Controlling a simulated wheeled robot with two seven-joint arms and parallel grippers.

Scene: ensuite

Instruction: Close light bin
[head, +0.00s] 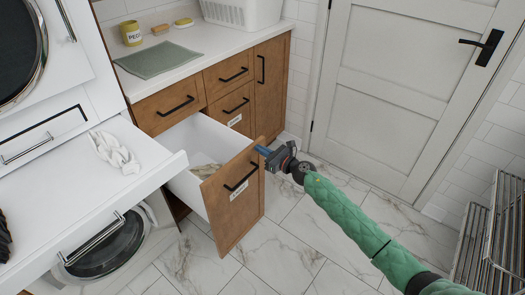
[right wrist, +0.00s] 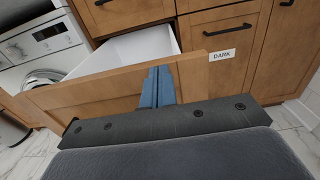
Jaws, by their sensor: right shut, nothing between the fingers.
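The open bin (head: 235,204) is a wooden-fronted drawer with a white inside, pulled well out of the cabinet. Its front has a black handle and a small white label too small to read. Some beige cloth (head: 205,169) lies inside. My right gripper (head: 263,151) has its blue fingers shut and empty at the upper right edge of the bin front. In the right wrist view the shut fingers (right wrist: 157,88) stand against or just before the bin front (right wrist: 100,95); contact cannot be told. My left gripper is not in view.
A drawer labelled DARK (right wrist: 222,55) is shut beside the open bin. White laundry machines (head: 100,235) stand at the left, with a white knotted cloth (head: 114,152) on a pulled-out shelf. A metal rack (head: 495,240) stands at the right. The marble floor (head: 275,245) before the bin is clear.

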